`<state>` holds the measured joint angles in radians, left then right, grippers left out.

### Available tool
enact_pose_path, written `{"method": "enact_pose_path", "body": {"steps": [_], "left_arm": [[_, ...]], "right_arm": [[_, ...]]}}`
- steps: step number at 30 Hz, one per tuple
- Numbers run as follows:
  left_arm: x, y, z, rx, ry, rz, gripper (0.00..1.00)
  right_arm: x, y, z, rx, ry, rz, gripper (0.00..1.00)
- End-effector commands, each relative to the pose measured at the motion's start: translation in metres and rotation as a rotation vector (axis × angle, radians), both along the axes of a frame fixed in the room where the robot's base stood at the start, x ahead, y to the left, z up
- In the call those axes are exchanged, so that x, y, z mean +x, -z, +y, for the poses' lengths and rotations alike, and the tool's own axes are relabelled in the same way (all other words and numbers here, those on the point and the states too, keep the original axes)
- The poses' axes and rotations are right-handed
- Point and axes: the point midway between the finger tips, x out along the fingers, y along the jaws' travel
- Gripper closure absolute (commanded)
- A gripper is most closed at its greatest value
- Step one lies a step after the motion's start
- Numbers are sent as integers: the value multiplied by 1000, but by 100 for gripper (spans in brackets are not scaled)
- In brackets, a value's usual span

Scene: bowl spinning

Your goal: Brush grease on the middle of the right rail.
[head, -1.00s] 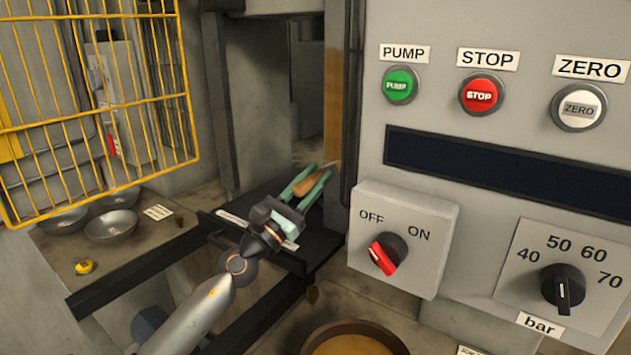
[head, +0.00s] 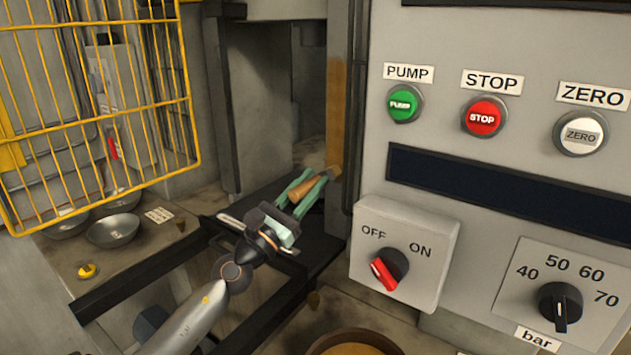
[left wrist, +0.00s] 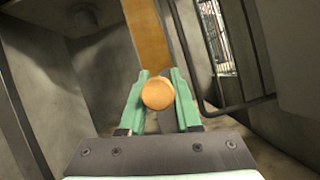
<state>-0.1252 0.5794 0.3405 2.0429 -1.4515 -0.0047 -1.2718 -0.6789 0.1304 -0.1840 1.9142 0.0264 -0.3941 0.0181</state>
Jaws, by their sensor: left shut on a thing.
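My left gripper (head: 292,205), with green fingers, is shut on a brush with a wooden handle (head: 306,192). The brush's far end points toward the lower part of a yellow-brown vertical strip, the right rail (head: 337,115). I cannot tell whether the bristles touch it. In the left wrist view the round handle end (left wrist: 157,94) sits between the fingers and hides the bristles. The rail (left wrist: 150,38) runs up behind it. My right gripper is out of view.
A grey control panel (head: 480,25) with buttons and knobs stands close on the right. A yellow cage guard (head: 100,108) hangs at left. A brown-rimmed bowl (head: 355,332) with yellowish contents is at the bottom edge. Metal bowls (head: 113,231) sit at left.

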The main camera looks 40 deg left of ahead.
Motion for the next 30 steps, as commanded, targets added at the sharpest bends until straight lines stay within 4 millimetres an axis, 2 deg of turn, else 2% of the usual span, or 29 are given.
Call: {"method": "enact_pose_path", "body": {"steps": [18,23,30], "left_arm": [[-62,1,-7,-1,0,0,100],[-70,0,-8,0,0,0,100],[-70,-1,-8,0,0,-1,100]], "right_arm": [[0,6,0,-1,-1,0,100],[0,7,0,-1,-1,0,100],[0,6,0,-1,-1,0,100]]}}
